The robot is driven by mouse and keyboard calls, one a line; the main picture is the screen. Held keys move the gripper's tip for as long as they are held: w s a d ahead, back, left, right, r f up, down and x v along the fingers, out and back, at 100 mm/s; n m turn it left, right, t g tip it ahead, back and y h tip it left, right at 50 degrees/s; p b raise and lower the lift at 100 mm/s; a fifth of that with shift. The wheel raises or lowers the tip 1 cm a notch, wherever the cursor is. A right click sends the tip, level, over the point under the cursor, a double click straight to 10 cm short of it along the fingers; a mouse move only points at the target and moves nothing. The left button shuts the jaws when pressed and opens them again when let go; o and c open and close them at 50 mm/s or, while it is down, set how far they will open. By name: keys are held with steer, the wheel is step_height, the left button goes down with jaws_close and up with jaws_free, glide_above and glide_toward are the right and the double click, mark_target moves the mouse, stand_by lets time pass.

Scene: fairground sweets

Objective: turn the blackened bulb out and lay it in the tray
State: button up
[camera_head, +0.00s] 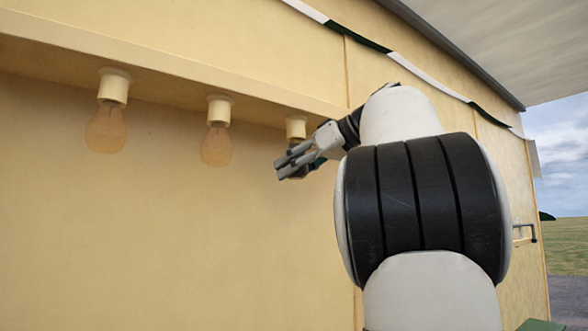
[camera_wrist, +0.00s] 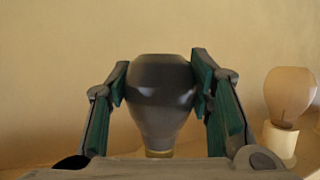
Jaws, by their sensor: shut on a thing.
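The blackened bulb (camera_wrist: 160,100) is dark grey and glossy, and sits between the two finger pads of my gripper (camera_wrist: 160,85) in the wrist view. A brass band (camera_wrist: 159,153) shows at its narrow end; what lies beyond it is hidden by my gripper's body. In the head view my gripper (camera_head: 288,163) is just below the third cream socket (camera_head: 296,128), and the bulb is hidden by the fingers. I cannot tell whether the bulb's base is still in the socket. No tray can be made out in either view.
Two clear, pinkish bulbs (camera_head: 106,130) (camera_head: 216,146) hang from sockets to the left under the cream ledge (camera_head: 170,72). One clear bulb (camera_wrist: 290,95) stands close beside my gripper in the wrist view. A green object (camera_head: 540,325) is cut off at bottom right.

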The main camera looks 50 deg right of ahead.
steer(key=shift+f+b, duration=0.55)
steer(key=shift+f, duration=0.35)
steer(key=shift+f, duration=0.35)
steer(key=shift+f+b, duration=0.3)
steer(key=shift+b, duration=0.1)
steer(key=shift+f, duration=0.3)
steer(key=shift+s, duration=0.15)
steer(key=s+f, duration=0.3)
steer(key=s, duration=0.4)
steer(key=shift+d, duration=0.3)
